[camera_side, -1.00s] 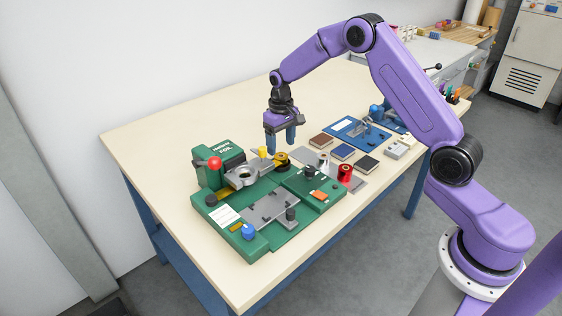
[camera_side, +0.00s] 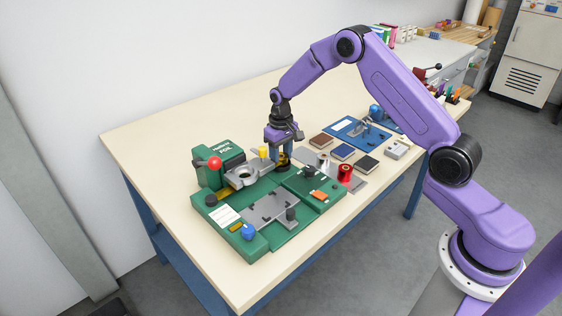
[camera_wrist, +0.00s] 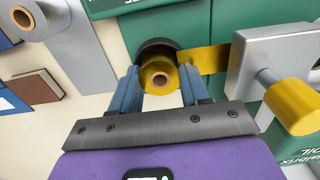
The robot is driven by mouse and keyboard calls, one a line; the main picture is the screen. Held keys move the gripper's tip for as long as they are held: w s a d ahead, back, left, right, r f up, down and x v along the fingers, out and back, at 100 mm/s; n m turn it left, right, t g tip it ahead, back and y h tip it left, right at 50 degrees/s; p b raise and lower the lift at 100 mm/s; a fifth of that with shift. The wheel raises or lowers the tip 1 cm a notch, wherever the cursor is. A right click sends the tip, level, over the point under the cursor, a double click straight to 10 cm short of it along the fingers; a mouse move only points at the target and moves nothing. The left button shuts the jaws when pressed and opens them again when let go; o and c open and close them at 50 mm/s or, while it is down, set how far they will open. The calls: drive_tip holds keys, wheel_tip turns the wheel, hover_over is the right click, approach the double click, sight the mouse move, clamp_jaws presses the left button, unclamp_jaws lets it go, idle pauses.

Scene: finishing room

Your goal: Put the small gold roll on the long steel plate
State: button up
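The small gold roll (camera_wrist: 160,76) stands on a dark round base (camera_wrist: 152,47), its brown core facing the wrist camera. A gold strip (camera_wrist: 202,59) runs from it to the right. My gripper (camera_wrist: 160,74) is down around the roll, with one blue finger on each side and very little gap. I cannot tell whether the fingers press on it. In the side view the roll (camera_side: 284,160) is partly hidden by my gripper (camera_side: 283,158). The long steel plate (camera_side: 358,184) lies to the right, beneath a silver roll (camera_side: 322,164) and a red roll (camera_side: 345,174).
The green foil machine (camera_side: 270,235) stands close on the left, with a grey bracket (camera_wrist: 270,55) and a yellow knob (camera_wrist: 293,105) near my right finger. Dark and brown blocks (camera_side: 343,152) and a blue board (camera_side: 352,128) lie behind the plate. The back left tabletop is clear.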

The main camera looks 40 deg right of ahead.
sight(281, 156)
drive_tip(key=shift+r, duration=3.8)
drive_tip(key=s+d+r, duration=0.2)
drive_tip(key=s+d, duration=0.2)
drive_tip(key=s, duration=0.3)
drive_tip(key=s+d+r, duration=0.3)
drive_tip(key=s+d, duration=0.1)
drive_tip(key=s, duration=0.2)
drive_tip(key=w+f, duration=0.3)
drive_tip(key=w, duration=0.1)
drive_tip(key=w+d+f, duration=0.1)
drive_tip(key=w+f, duration=0.2)
drive_tip(key=w, duration=0.1)
drive_tip(key=w+d+f, duration=0.1)
drive_tip(key=w+f, duration=0.2)
drive_tip(key=w, duration=0.1)
drive_tip(key=shift+w+d+f, duration=0.1)
drive_tip(key=shift+w+d, duration=0.15)
drive_tip(key=shift+w+d+f, duration=0.1)
drive_tip(key=shift+w+f, duration=0.25)
drive_tip(key=shift+f, duration=1.65)
